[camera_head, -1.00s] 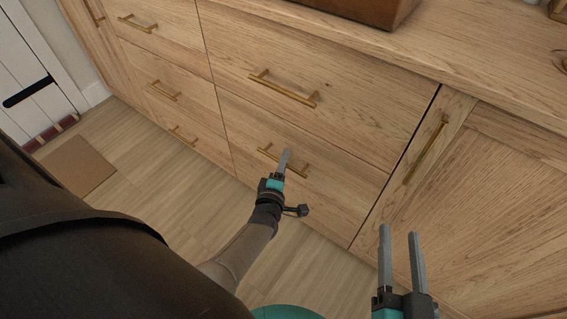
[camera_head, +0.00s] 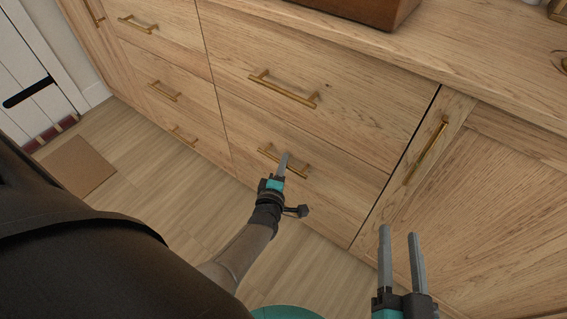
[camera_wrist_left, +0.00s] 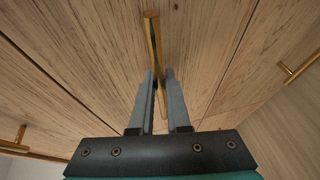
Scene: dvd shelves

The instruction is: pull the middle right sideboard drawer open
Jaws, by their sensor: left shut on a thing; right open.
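The middle right drawer (camera_head: 345,185) is a light wood front in the sideboard's right drawer column, below a wider top drawer. It looks about flush with its neighbours. Its brass bar handle (camera_head: 268,152) is partly hidden by my left gripper (camera_head: 283,162). In the left wrist view the handle (camera_wrist_left: 153,35) runs between the two fingers of the left gripper (camera_wrist_left: 159,80), which is shut on it. My right gripper (camera_head: 399,232) is open and empty, in front of the sideboard's right cabinet door.
The top right drawer (camera_head: 340,110) and its handle (camera_head: 283,90) are just above. A cabinet door (camera_head: 500,190) with a brass handle (camera_head: 428,150) stands to the right. A brown box (camera_head: 365,8) sits on top. The wood floor (camera_head: 150,170) in front is mostly clear.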

